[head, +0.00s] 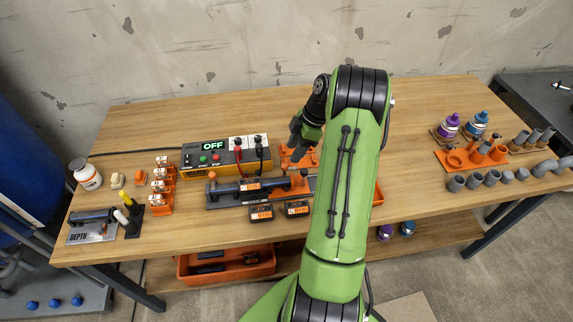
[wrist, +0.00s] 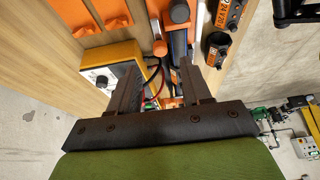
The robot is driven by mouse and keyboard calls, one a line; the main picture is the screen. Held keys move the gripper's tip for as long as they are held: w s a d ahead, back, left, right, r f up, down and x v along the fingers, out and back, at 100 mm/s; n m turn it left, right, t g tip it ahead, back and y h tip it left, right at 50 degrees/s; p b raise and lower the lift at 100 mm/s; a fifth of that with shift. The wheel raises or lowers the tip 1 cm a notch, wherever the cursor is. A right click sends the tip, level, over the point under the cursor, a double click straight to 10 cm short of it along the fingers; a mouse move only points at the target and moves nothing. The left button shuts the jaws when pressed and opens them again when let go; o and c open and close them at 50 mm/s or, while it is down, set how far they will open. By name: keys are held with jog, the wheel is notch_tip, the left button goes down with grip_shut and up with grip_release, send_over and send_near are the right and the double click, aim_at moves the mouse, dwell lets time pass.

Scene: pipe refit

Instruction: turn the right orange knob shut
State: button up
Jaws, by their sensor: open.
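A dark fixture (head: 222,201) lies mid-table with a blue-grey pipe along it. An orange knob (head: 212,177) stands at its left end and the right orange knob (head: 304,173) at its right end, partly beside my arm. My gripper (head: 299,132) is open and empty above the table, behind the fixture. In the wrist view its fingers (wrist: 160,68) are spread, with red and black leads visible between them.
A yellow power box (head: 223,157) showing OFF, with red and black leads, stands behind the fixture. Orange holders (head: 300,156) stand behind the right knob. Batteries (head: 262,213) lie in front. Pipe pieces and an orange rack (head: 470,158) are at the right.

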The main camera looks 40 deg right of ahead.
aim_at(285, 165)
jog(key=x, duration=0.6)
jog(key=shift+b, duration=0.35)
grip_shut()
